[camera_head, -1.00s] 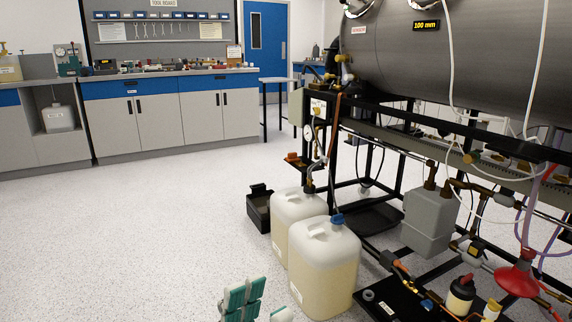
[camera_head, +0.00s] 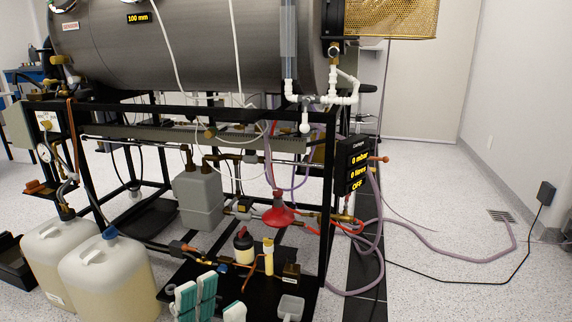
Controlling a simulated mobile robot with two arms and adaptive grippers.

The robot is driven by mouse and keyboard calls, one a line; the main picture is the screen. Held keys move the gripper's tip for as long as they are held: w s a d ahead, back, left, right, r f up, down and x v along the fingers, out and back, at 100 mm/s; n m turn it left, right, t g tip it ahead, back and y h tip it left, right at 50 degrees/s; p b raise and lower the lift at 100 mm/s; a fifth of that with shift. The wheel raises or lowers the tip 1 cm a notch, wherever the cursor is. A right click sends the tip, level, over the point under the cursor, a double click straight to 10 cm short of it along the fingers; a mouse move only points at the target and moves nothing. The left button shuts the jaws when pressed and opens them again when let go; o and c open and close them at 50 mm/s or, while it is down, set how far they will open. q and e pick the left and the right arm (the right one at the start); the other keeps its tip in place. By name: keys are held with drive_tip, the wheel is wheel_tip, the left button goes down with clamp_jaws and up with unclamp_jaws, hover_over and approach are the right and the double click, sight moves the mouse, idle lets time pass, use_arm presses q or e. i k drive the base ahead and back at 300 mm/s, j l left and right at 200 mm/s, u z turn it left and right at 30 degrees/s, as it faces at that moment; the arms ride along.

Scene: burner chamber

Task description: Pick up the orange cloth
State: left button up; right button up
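I cannot make out an orange cloth for certain. A small rust-orange thing (camera_head: 45,187) sits low at the left end of the rig, behind the plastic cans; I cannot tell whether it is cloth. My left gripper (camera_head: 196,298) shows at the bottom edge, with pale fingers and teal pads close side by side. It is far from the rust-orange thing, and no held object shows. Whether its fingers are apart or together is unclear from this angle. My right gripper does not show.
Two plastic cans (camera_head: 112,275) stand at the left front of the black-framed rig (camera_head: 326,215). A purple hose (camera_head: 440,255) and black cable cross the floor at right. Open floor lies at right.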

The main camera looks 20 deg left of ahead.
sight(32, 187)
drive_tip(key=i+j, duration=0.1)
drive_tip(key=j, duration=0.7)
drive_tip(key=i+j, duration=0.15)
drive_tip(key=j, duration=0.7)
drive_tip(key=i+j, duration=0.1)
drive_tip(key=j, duration=0.7)
drive_tip(key=i+j, duration=0.15)
drive_tip(key=j, duration=0.65)
drive_tip(key=i+j, duration=0.1)
drive_tip(key=j, duration=0.75)
drive_tip(key=i+j, duration=0.1)
drive_tip(key=j, duration=0.7)
drive_tip(key=i+j, duration=0.15)
drive_tip(key=j, duration=0.7)
drive_tip(key=i+j, duration=0.1)
drive_tip(key=j, duration=0.7)
